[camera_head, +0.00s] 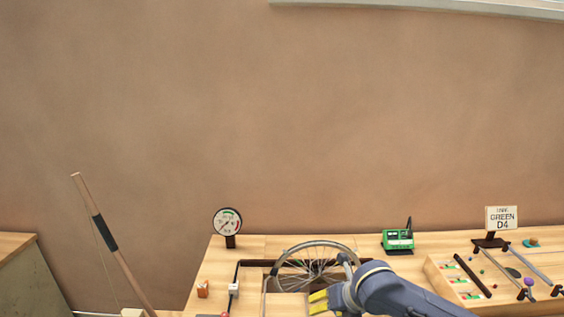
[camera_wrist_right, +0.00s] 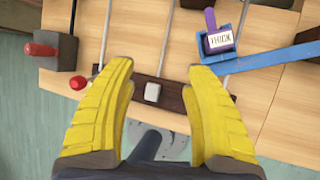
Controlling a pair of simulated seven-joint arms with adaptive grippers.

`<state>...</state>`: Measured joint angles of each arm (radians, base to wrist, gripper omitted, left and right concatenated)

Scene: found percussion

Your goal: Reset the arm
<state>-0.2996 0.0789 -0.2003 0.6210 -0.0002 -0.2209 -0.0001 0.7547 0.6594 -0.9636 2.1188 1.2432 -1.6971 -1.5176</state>
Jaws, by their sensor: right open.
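My right gripper (camera_head: 318,301) has yellow fingers and a blue-grey arm that comes in from the lower right of the head view. It is over the table (camera_head: 330,241), in front of the spoked wheel (camera_head: 312,262). In the right wrist view my right gripper (camera_wrist_right: 160,110) is open, with its fingers wide apart and nothing between them. Beyond the fingertips are a dark bar (camera_wrist_right: 172,97) and a small white block (camera_wrist_right: 153,92). My left gripper is not in view.
A dial (camera_head: 227,221), a green device (camera_head: 398,240) and a "GREEN D4" sign (camera_head: 502,217) stand along the back. A tray (camera_head: 437,277) with mallets is at right. A red-handled block (camera_wrist_right: 58,50) and a purple "THICK" tag (camera_wrist_right: 219,40) show in the wrist view.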

